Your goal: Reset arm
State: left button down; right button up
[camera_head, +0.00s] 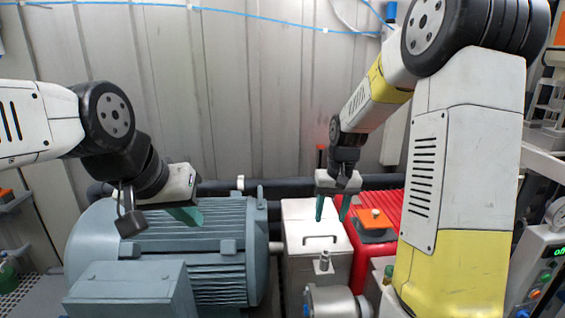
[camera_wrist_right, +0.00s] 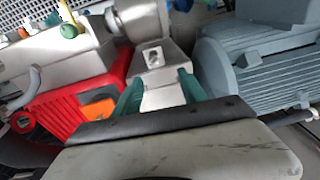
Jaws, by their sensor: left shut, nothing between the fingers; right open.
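My left gripper (camera_head: 186,215) is shut and empty, with its green fingers together above the blue-grey motor (camera_head: 215,240) at the left of the head view. My right gripper (camera_head: 333,210) is open. Its two green fingers point down over the light metal box (camera_head: 316,232) with a dark handle, beside the red unit (camera_head: 372,205). In the right wrist view the open fingers (camera_wrist_right: 160,92) frame a metal block, with nothing held between them. I cannot tell whether the fingertips touch the box.
The red unit carries an orange block on a dark pad (camera_head: 375,220). A round metal fitting (camera_head: 338,302) stands in front of the box. A control panel (camera_head: 540,275) with coloured buttons is at the right. A ribbed wall (camera_head: 240,90) closes the back, with a black pipe along it.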

jog(key=s+a+r+t, duration=0.1)
jog(key=s+r+t, duration=0.1)
jog(key=s+r, duration=0.5)
jog(key=s+r+t+y, duration=0.1)
jog(key=s+r+t, duration=0.1)
jog(key=s+r, duration=0.5)
jog(key=s, duration=0.6)
jog(key=shift+s+a+r+t, duration=0.2)
jog(key=shift+s+a+t, duration=0.1)
jog(key=shift+a+t, duration=0.1)
